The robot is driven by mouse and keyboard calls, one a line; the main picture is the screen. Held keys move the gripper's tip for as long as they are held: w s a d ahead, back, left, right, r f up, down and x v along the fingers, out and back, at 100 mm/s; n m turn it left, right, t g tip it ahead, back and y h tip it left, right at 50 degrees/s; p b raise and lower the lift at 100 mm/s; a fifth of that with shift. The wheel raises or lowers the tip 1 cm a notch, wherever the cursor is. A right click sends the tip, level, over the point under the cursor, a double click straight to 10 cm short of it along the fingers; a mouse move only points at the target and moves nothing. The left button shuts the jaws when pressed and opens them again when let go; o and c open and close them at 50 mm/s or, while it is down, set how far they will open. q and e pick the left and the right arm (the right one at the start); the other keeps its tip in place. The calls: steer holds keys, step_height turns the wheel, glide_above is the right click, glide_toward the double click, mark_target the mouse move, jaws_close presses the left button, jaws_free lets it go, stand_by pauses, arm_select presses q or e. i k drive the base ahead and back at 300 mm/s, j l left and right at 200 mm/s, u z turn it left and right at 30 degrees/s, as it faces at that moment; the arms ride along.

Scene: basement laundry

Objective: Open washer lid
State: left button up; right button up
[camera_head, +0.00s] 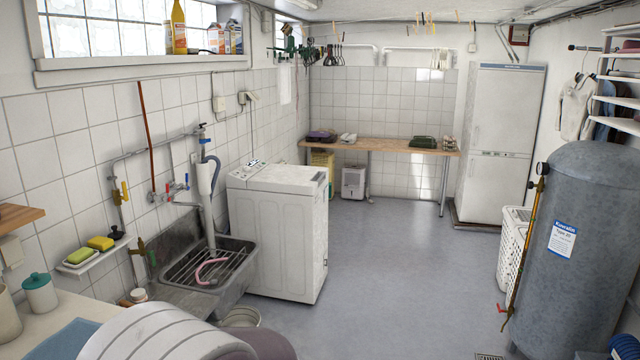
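The washer (281,236) is a white top-loading machine standing by the left wall, right of the metal sink. Its lid (281,177) is the flat white top and appears shut. A small control panel (257,164) with dark markings shows at the back left of the top. Neither of my grippers shows in the head view, so their distance to the washer cannot be seen.
A metal sink (236,287) with a pink hose stands against the washer's left side. A large grey tank (577,250) and white laundry baskets (512,244) stand at right. A wooden table (380,146) and a fridge (497,147) are at the back. The grey floor (400,260) between is clear.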

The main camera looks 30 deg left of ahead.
mark_target(274, 177)
steer(key=i+j+u, duration=0.35)
steer(key=i, duration=0.2)
steer(key=i+u, duration=0.3)
steer(key=i, duration=0.3)
steer(key=i+u, duration=0.15)
steer(key=i, duration=3.4)
steer(key=i+j+z, duration=0.2)
steer(key=i, duration=1)
steer(key=l, duration=0.1)
